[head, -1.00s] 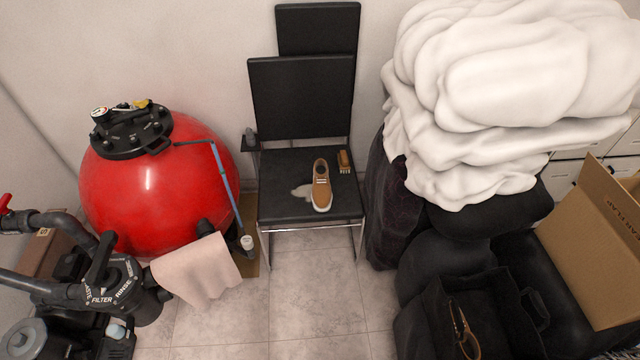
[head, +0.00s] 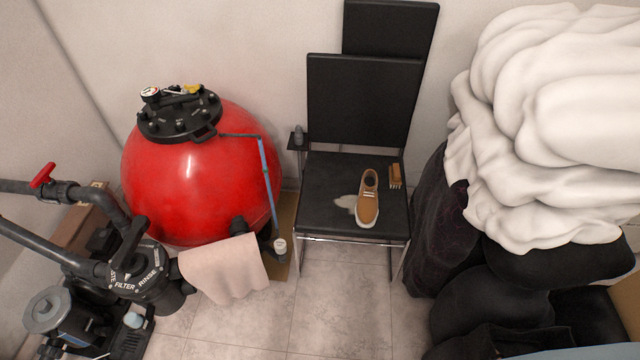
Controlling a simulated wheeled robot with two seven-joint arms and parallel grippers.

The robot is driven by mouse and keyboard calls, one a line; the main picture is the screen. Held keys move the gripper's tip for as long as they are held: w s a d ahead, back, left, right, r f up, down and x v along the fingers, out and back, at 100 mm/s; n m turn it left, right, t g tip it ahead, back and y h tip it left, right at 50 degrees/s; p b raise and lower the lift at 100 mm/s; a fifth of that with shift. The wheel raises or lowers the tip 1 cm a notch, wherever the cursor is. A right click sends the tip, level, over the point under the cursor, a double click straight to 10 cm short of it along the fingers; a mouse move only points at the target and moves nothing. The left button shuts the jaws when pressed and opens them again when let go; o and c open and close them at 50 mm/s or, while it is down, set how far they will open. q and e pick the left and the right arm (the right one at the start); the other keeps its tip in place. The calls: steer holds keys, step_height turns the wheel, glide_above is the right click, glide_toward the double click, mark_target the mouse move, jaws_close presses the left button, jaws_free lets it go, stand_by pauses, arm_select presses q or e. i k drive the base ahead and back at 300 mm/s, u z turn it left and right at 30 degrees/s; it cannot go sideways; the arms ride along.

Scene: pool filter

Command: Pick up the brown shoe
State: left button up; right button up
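The brown shoe (head: 368,203) has a white sole and sits upright on the seat of a black chair (head: 325,212), right of the seat's middle, with its toe toward the front edge. It stands apart from a small brown brush (head: 395,176) at its right. A pale patch (head: 345,202) lies on the seat at its left. Neither of my grippers is in the head view.
A red pool filter tank (head: 195,180) with black pipes stands at left, a pink towel (head: 225,268) hanging before it. White bedding (head: 550,110) is piled over dark bags at right. Tiled floor (head: 340,305) in front of the chair is clear.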

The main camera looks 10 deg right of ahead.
mark_target(366, 208)
steer(key=u, duration=0.3)
steer(key=i, duration=0.85)
steer(key=z, duration=0.4)
